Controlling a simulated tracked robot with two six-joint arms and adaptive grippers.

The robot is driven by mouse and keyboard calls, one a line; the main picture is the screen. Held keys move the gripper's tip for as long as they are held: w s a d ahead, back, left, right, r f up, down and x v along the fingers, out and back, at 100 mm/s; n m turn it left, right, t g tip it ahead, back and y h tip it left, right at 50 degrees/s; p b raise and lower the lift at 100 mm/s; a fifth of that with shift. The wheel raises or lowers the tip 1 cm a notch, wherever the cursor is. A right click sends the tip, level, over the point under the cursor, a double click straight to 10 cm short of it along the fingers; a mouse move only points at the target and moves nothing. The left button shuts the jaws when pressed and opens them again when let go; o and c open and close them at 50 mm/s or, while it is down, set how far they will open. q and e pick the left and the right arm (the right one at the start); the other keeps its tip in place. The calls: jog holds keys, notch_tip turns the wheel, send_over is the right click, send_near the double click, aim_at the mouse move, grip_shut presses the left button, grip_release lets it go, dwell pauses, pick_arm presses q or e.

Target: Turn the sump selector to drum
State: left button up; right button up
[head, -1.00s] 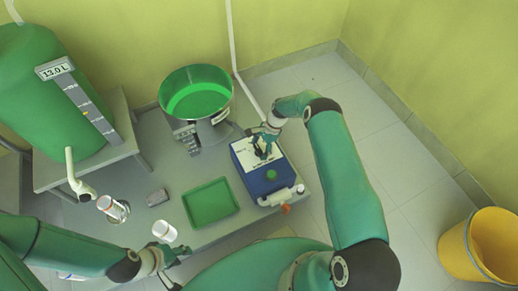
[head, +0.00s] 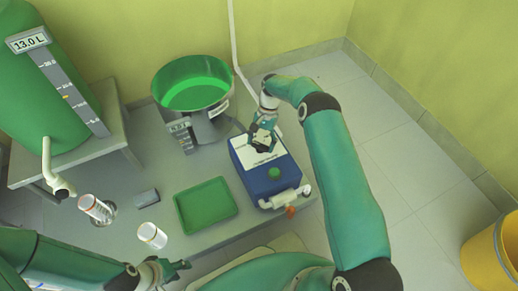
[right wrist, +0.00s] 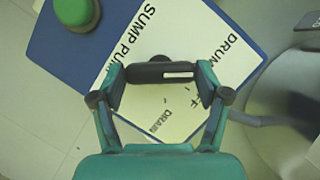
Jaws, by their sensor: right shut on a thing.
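The sump pump (head: 280,183) is a blue box with a white labelled top panel and a green button (head: 274,173). In the right wrist view, the selector (right wrist: 150,73) is a black bar knob with a white mark near its right end. The panel around it reads SUMP PUMP, DRUM, a partly hidden OFF and DRAIN. The white mark faces right, below the DRUM label. My right gripper (right wrist: 160,82) is shut on the knob, one finger at each end; it also shows in the head view (head: 263,143). My left gripper (head: 172,272) looks open and empty near the bottom edge.
A green tray (head: 206,206) lies left of the pump. A green tank (head: 70,112) stands at left, a yellow bin (head: 487,256) at right.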

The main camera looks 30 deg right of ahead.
jog(key=shift+w+d+n+b, duration=0.1)
jog(key=shift+w+n+b, duration=0.15)
jog(key=shift+n+b, duration=0.35)
jog(key=shift+r, duration=0.15)
jog(key=o, duration=1.1)
jog(key=shift+h, duration=0.3)
jog(key=shift+o, duration=0.3)
jog(key=shift+s, duration=0.1)
jog(key=v, duration=0.7)
